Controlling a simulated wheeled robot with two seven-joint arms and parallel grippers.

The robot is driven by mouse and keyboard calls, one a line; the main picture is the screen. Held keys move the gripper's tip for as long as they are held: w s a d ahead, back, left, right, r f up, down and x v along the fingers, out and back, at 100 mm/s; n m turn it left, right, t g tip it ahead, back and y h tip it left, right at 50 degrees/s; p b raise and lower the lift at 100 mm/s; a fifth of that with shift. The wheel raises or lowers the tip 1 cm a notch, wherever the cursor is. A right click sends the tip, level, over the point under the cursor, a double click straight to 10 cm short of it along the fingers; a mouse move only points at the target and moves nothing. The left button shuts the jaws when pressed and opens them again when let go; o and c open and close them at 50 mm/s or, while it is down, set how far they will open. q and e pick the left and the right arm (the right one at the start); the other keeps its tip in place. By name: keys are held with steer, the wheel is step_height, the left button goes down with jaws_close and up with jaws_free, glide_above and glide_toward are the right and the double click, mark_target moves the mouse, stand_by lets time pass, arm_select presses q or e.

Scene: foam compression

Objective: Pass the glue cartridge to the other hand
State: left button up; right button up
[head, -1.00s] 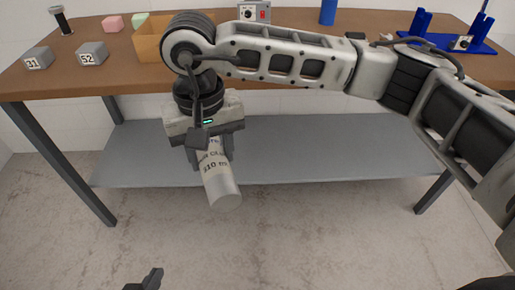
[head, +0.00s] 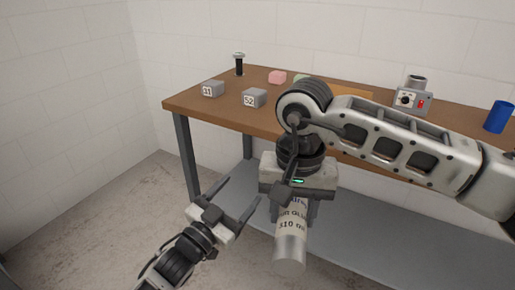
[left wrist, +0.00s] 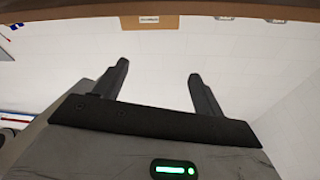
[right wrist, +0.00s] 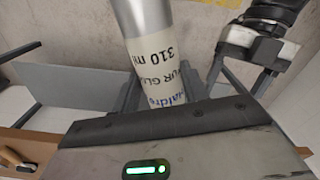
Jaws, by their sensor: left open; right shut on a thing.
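The glue cartridge (head: 291,240) is a silver and cream cylinder with printed text, tilted in front of the table. My right gripper (head: 293,208) is shut on it; the cartridge also shows between the fingers in the right wrist view (right wrist: 158,60). My left gripper (head: 238,205) is open and empty, just left of the cartridge and apart from it. In the left wrist view the left gripper's fingers (left wrist: 158,85) are spread with nothing between them. The left gripper also shows at the upper right of the right wrist view.
The brown table (head: 215,112) stands behind, with a grey lower shelf (head: 350,240). On it are grey blocks (head: 254,98) (head: 213,88), a pink block (head: 277,77), a device with a red button (head: 411,100) and a blue cylinder (head: 499,117). Floor at left is clear.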

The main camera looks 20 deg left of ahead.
arm_select(q)
steer(key=w+d+r+m+g+h, duration=0.1)
steer(key=w+r+m+h, duration=0.2)
steer(key=r+m+h, duration=0.3)
steer(key=w+d+r+m+g+h, duration=0.1)
steer(key=w+r+m+h, duration=0.1)
steer(key=r+m+h, duration=0.4)
steer(key=s+d+r+m+g+h, duration=0.2)
steer(key=d+r+m+g, duration=0.2)
steer(key=d+m+g, duration=0.7)
steer(key=s+a+f+m+g+y, duration=0.1)
steer(key=a+f+m+g+y, duration=0.3)
steer(key=a+m+g+y, duration=0.45)
steer(key=shift+n+g+y, duration=0.75)
steer(key=shift+g+y, duration=0.1)
steer(key=shift+y, duration=0.1)
steer(key=x, duration=1.1)
steer(key=shift+s+d, duration=0.15)
steer(key=shift+s, duration=0.15)
steer(key=shift+c, duration=0.3)
